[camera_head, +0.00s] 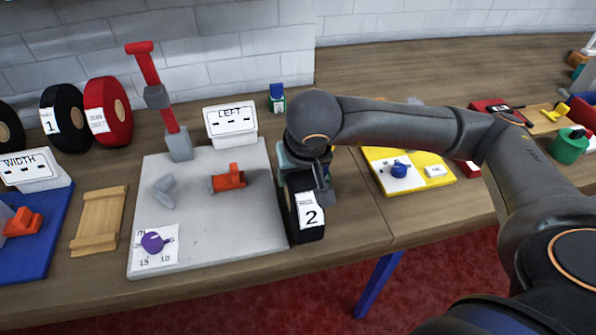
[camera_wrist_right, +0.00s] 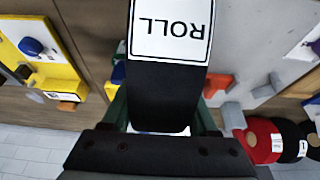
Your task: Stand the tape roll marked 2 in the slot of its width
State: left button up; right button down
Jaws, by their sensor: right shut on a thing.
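The black tape roll marked 2 (camera_head: 290,208) hangs upright in my right gripper (camera_head: 306,172), at the right edge of the grey board. A white label with the 2 faces the front. In the right wrist view the roll (camera_wrist_right: 160,95) sits between the green fingers, with a white label reading ROLL. I cannot tell whether the roll touches the table. A white sign marked WIDTH (camera_head: 30,172) stands at the far left, behind a blue board (camera_head: 38,250) with grey and orange parts. A wooden piece with raised edges (camera_head: 100,222) lies beside it. I cannot make out a numbered slot. My left gripper is not in view.
The grey board (camera_head: 210,240) carries a LEFT sign (camera_head: 231,122), a red-handled post (camera_head: 160,95), an orange block (camera_head: 229,178) and a purple piece (camera_head: 153,242). Black (camera_head: 62,115) and red (camera_head: 108,110) rolls stand behind. A yellow board (camera_head: 435,165) is to the right.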

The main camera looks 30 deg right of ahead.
jog(key=shift+f, duration=0.1)
jog(key=shift+c, duration=0.8)
grip_release()
